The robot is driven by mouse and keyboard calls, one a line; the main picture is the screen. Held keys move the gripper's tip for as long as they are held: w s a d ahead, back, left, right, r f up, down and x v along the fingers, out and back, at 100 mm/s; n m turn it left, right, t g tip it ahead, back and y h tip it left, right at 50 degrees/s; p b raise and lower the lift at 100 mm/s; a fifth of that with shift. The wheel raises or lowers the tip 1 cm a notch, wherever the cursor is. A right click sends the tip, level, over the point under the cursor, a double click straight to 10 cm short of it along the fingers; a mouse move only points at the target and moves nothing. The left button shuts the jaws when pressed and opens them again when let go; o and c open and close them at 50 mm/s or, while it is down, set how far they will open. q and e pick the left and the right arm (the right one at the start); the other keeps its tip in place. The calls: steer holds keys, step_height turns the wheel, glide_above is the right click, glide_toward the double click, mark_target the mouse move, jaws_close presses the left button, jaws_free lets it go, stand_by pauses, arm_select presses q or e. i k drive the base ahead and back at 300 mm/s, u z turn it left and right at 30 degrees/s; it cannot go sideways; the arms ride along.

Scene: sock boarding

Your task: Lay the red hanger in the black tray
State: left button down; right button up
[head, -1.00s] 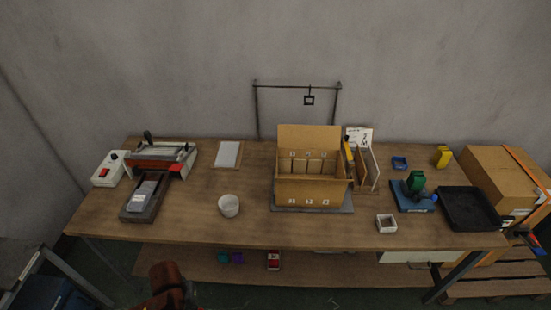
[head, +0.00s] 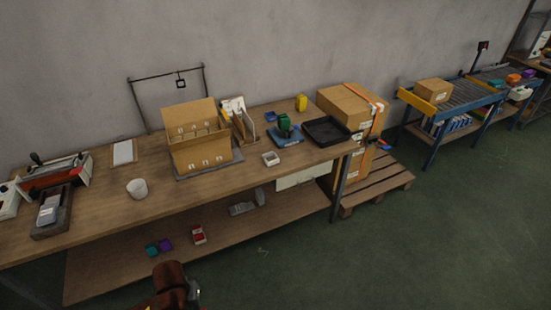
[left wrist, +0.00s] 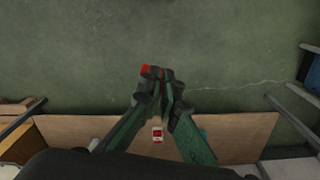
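The black tray (head: 348,138) lies at the right end of the workbench in the head view, and its bare floor shows. In the left wrist view my left gripper (left wrist: 160,73) has its fingertips close together. A small red piece (left wrist: 145,69) shows at the tips; I take it as part of the red hanger held there, with most of its shape hidden by the fingers. This gripper is over the floor in front of the bench, away from the tray. In the head view the gripper's fingers do not show. My right gripper is not in view.
The workbench (head: 100,205) holds a cardboard box (head: 200,155), a white cup (head: 137,189), a white dish (head: 271,159) and a blue-based green device (head: 284,125) beside the tray. Cartons (head: 345,106) stand right of it. The green floor (head: 400,240) is clear in front.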

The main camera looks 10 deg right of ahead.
mark_target(325, 133)
steer(key=z, duration=0.55)
steer(key=i, duration=0.85)
steer(key=z, duration=0.65)
steer(key=i, duration=0.95)
steer(key=u, duration=0.05)
